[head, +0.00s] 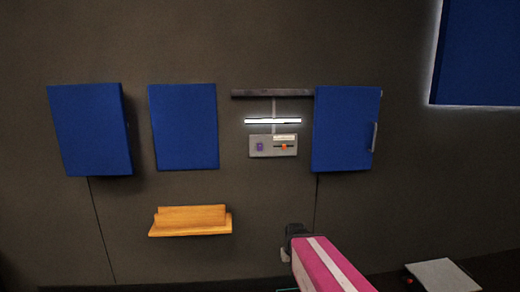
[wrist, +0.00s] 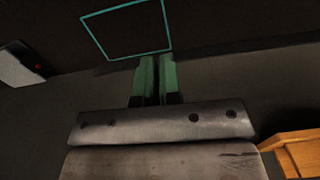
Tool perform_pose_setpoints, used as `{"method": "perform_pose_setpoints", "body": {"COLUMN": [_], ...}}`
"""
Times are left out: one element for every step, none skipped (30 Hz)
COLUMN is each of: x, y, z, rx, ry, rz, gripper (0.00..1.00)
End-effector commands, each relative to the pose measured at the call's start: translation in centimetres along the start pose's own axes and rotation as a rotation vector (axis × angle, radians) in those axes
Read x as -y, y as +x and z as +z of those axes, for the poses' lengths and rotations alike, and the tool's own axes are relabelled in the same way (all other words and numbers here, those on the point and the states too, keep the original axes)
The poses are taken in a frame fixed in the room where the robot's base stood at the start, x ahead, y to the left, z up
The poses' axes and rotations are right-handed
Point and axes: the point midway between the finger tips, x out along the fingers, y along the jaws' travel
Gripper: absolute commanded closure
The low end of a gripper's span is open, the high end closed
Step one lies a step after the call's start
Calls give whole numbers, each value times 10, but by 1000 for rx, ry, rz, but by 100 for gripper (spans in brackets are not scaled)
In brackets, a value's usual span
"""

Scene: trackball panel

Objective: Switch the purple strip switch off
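The purple strip switch (head: 260,146) is a small purple piece at the left of a grey panel (head: 271,153) on the wall in the head view. A white light strip (head: 273,121) above the panel is lit. My gripper (wrist: 156,60) shows in the wrist view with its two green fingers close together and nothing seen between them. In the head view my pink and white arm is low, below and right of the panel; my fingers cannot be made out there. The switch is not seen in the wrist view, and its exact position is too small to tell.
An orange slider (head: 284,147) sits right of the switch on the same panel. A dark shelf bar (head: 272,94) is above. A blue cabinet with a handle (head: 345,130) stands close right, and blue panels (head: 185,127) are left. An orange ledge (head: 190,229) juts out lower left.

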Motion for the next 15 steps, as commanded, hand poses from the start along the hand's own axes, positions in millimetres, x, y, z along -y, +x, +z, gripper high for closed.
{"method": "perform_pose_setpoints", "body": {"x": [0, 0, 1, 1, 2, 2, 3, 4, 5, 6, 7, 8, 9, 10, 11], "y": [-1, -2, -3, -5, -7, -12, -16, -20, -26, -32, -37, -45, -51, -57, -66], "z": [-1, -3, -6, -9, -13, -19, -25, -31, -39, -46, -53, -63, -69, -76, -85], "rx": [-1, -3, -6, -9, -12, -19, -26, -32, -42, -52, -60, -72, -82, -90, -102], "ry": [-3, -7, -15, -22, -32, -50, -66, -84, -111, -133, -155, -187, -210, -235, -266], "rz": [-1, -2, -4, -6, -9, -14, -18, -22, -28, -33, -38, -45, -49, -53, -59], "gripper": [100, 100, 100, 100, 100, 100, 100, 100, 100, 100, 100, 100, 100, 100, 100]}}
